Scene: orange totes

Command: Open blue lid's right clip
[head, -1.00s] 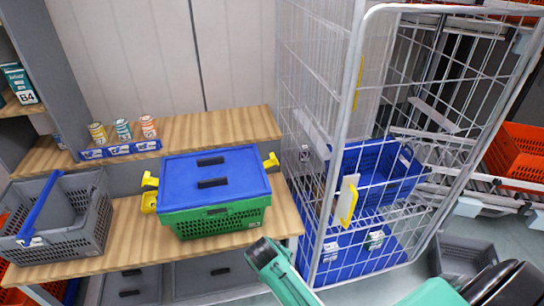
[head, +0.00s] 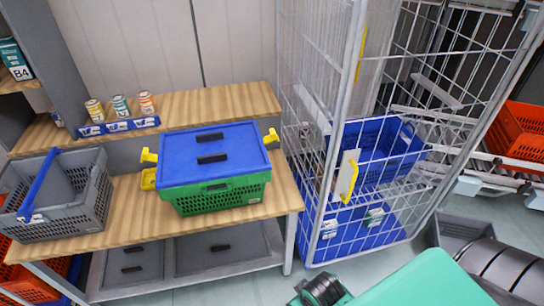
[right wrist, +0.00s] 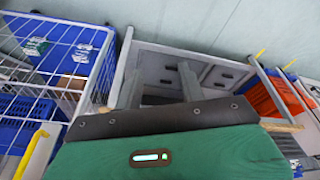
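The blue lid (head: 210,152) sits on a green crate (head: 215,197) on the wooden table. Its right clip (head: 271,137) is yellow and sticks out at the lid's right edge. The left clip (head: 149,156) is yellow too, with another yellow piece (head: 148,179) below it. My right gripper (right wrist: 160,90) shows in the right wrist view with its two fingers apart and nothing between them. It is low in front of the table, away from the lid and clip. In the head view, my right arm comes in at the bottom. My left gripper is out of view.
A grey crate (head: 75,229) with a blue handle stands left of the green crate. A wire cage cart (head: 310,190) with blue crates stands close to the table's right end. Several cans (head: 119,106) stand on the back shelf. An orange tote (head: 520,131) is at the far right.

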